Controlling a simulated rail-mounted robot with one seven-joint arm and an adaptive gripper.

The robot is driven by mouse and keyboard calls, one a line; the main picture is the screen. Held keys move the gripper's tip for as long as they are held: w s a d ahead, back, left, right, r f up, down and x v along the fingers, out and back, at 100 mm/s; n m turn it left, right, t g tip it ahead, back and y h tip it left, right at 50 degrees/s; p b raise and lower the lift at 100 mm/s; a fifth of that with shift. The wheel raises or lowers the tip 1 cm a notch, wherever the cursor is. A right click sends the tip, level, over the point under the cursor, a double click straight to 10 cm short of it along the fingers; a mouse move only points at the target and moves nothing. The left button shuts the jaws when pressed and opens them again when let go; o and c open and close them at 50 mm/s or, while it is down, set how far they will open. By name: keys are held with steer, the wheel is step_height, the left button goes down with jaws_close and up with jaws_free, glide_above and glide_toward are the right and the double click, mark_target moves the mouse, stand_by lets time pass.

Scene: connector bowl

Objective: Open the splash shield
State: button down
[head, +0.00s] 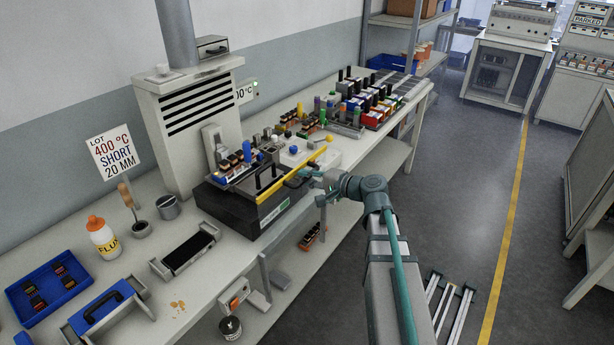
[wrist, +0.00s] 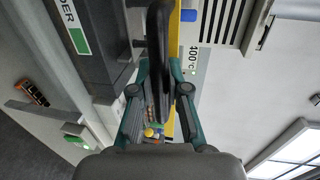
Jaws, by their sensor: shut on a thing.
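The splash shield shows as a yellow-edged panel (head: 312,159) along the front of a dark solder machine (head: 238,208) on the bench. Its yellow edge also shows in the wrist view (wrist: 175,30). My gripper (head: 294,181) is at the front of the shield, reaching in from the right. In the wrist view, my gripper (wrist: 159,75) has its two fingers on either side of a black bar handle (wrist: 159,45) and is shut on it. The fingers hide part of the handle. I cannot tell the shield's exact angle.
Connectors stand on a blue fixture (head: 232,165) behind the shield. A vented hood (head: 190,115) is behind the machine. A tray (head: 188,248), flux bottle (head: 102,236) and blue bin (head: 50,287) lie to the left.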

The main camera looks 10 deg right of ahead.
step_height(320, 180, down, 21)
steer(key=b, duration=1.5)
steer(key=shift+b, duration=0.3)
steer(key=shift+r, duration=0.1)
steer(key=c, duration=1.1)
jaws_free()
steer(key=shift+c, duration=0.2)
steer(key=v, duration=1.2)
steer(key=shift+d, duration=0.1)
